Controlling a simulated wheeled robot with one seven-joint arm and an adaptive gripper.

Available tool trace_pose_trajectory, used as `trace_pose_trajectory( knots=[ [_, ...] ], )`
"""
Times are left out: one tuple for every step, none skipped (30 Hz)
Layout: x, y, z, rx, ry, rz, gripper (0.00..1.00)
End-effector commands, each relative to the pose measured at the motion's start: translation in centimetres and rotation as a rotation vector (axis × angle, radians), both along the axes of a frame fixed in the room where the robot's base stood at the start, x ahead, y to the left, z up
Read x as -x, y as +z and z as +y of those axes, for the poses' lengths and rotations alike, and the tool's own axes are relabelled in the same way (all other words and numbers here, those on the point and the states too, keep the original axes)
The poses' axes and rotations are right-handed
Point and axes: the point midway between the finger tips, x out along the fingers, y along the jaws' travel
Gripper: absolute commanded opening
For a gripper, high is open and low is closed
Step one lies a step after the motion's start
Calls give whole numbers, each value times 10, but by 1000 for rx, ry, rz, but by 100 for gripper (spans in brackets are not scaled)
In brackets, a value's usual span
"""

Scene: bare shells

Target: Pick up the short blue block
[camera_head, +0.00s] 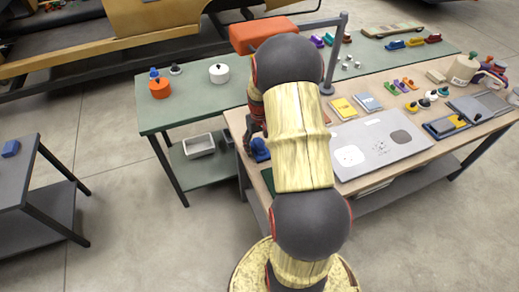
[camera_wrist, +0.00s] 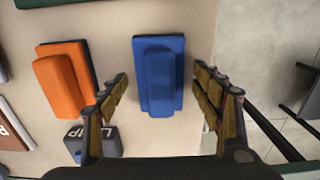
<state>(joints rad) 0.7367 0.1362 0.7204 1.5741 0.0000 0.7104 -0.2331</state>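A blue block (camera_wrist: 158,75) with a narrower raised bar along its middle lies on the light wooden table in the wrist view. My gripper (camera_wrist: 161,80) is open, with one finger on each side of this block and a gap showing on both sides. In the head view a blue piece (camera_head: 260,150) shows at the table's left edge, below my gripper, which my arm partly hides. Another small blue block (camera_head: 10,148) lies on the dark table at the far left.
An orange block (camera_wrist: 65,83) lies left of the blue block, and a dark lettered block (camera_wrist: 93,139) is near the left finger. The table edge is close on the right. A grey board (camera_head: 378,143) and several small objects occupy the wooden table.

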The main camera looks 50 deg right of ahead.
Motion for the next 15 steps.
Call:
trace_pose_trajectory(
  knots=[
    [0, 0, 0, 0, 0, 0, 61],
    [0, 0, 0, 0, 0, 0, 59],
    [0, 0, 0, 0, 0, 0, 57],
    [0, 0, 0, 0, 0, 0, 55],
    [0, 0, 0, 0, 0, 0, 53],
    [0, 0, 0, 0, 0, 0, 51],
    [0, 0, 0, 0, 0, 0, 49],
    [0, 0, 0, 0, 0, 0, 48],
    [0, 0, 0, 0, 0, 0, 45],
    [0, 0, 0, 0, 0, 0, 44],
    [0, 0, 0, 0, 0, 0, 42],
    [0, 0, 0, 0, 0, 0, 40],
    [0, 0, 0, 0, 0, 1, 38],
    [0, 0, 0, 0, 0, 1, 36],
    [0, 0, 0, 0, 0, 1, 34]
  ],
)
